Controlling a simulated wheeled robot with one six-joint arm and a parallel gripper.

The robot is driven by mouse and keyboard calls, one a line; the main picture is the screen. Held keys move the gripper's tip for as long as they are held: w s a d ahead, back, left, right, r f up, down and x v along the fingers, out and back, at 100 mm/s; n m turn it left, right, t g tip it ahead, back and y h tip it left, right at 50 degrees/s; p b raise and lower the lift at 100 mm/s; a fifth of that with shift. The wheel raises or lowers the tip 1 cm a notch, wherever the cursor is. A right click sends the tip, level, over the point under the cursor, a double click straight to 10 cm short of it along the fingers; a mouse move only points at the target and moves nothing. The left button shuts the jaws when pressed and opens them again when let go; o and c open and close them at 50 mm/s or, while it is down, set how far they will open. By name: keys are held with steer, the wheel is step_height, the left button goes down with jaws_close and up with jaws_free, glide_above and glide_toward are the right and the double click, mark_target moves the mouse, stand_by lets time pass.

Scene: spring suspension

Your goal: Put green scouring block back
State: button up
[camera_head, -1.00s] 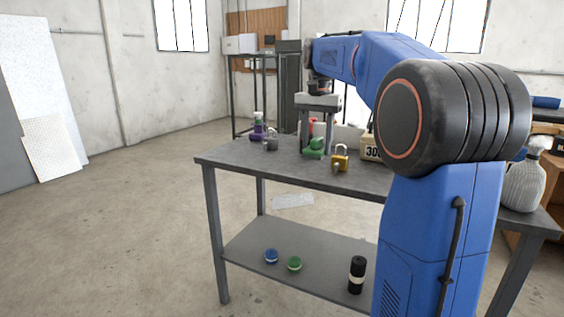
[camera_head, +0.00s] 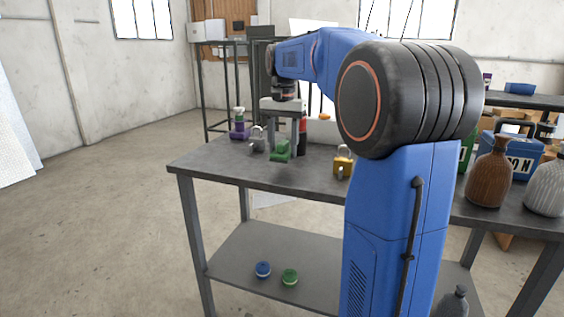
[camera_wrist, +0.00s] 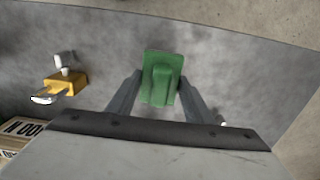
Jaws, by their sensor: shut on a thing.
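The green scouring block (camera_head: 280,151) is between the fingers of my gripper (camera_head: 282,145), over the left part of the grey table (camera_head: 215,164). In the wrist view the block (camera_wrist: 162,66) is centred, with a raised rib along its middle. The two fingers of my gripper (camera_wrist: 160,92) press on it from both sides, so the gripper is shut on it. I cannot tell whether the block touches the tabletop or hangs just above it.
A brass padlock (camera_head: 343,164), a grey padlock (camera_head: 257,143) and a purple-based bottle (camera_head: 239,124) stand near the block. A brown bottle (camera_head: 488,176), a pale ribbed bottle (camera_head: 546,188) and a blue case (camera_head: 522,157) are at right. Blue (camera_head: 262,269) and green (camera_head: 289,277) round items lie on the lower shelf.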

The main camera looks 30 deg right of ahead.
mark_target(283, 160)
steer(key=shift+f, duration=2.35)
steer(key=o, duration=1.2)
steer(key=shift+r, duration=0.1)
step_height(283, 160, up, 12)
steer(key=shift+f, duration=0.1)
steer(key=s+a+f+n+t, duration=0.1)
steer(key=s+a+f+n, duration=0.2)
steer(key=s+a+f, duration=0.4)
steer(key=s+a+f+n+t, duration=0.2)
steer(key=s+a+f, duration=0.15)
steer(key=s, duration=0.55)
steer(key=s+a+f+n+t, duration=0.1)
steer(key=s+a+f+n, duration=0.1)
steer(key=s+f, duration=0.5)
steer(key=s+a+f+n, duration=0.3)
steer(key=s+f, duration=0.4)
steer(key=f, duration=0.1)
steer(key=shift+s+a+f+t, duration=0.15)
steer(key=shift+s+a+t, duration=0.05)
steer(key=shift+t, duration=0.2)
